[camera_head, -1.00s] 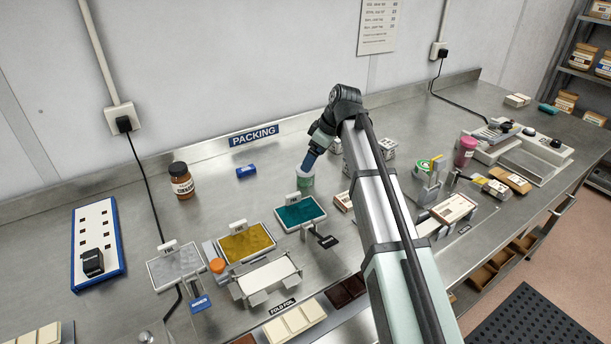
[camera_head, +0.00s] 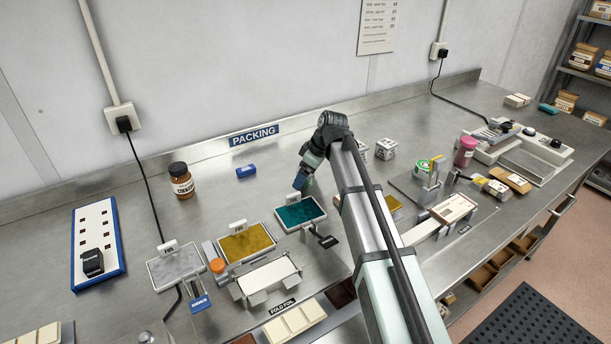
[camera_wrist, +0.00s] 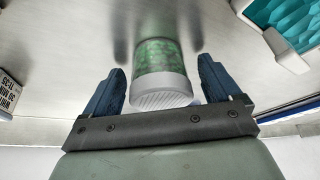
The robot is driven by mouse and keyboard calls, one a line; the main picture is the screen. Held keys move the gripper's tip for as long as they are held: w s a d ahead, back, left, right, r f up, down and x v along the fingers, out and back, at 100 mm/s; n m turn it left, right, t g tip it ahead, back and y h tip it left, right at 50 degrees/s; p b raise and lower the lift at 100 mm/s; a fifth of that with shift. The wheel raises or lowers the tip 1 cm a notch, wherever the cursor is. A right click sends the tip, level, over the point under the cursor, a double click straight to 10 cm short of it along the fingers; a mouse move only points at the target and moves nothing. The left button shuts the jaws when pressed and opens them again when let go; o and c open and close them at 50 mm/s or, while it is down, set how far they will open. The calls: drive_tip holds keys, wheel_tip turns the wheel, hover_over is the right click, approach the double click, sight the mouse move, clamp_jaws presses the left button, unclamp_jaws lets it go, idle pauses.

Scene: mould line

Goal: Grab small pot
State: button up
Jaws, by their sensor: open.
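The small pot, a green-speckled jar with a ribbed white cap (camera_wrist: 160,88), lies in the wrist view between the two blue fingers of my gripper (camera_wrist: 160,92). The fingers are spread, with a visible gap on each side of the pot. In the head view my gripper (camera_head: 301,181) is low over the bench, just behind the teal tray, and hides most of the pot. Only a green sliver of the pot (camera_head: 311,187) shows beside the fingers.
The teal tray (camera_head: 300,213) stands close in front of my gripper, with a yellow tray (camera_head: 246,243) to its left. Bench space behind my gripper is clear.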

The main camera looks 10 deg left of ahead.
drive_tip(key=shift+c, duration=0.3)
drive_tip(key=c, duration=1.1)
drive_tip(key=shift+r, duration=0.1)
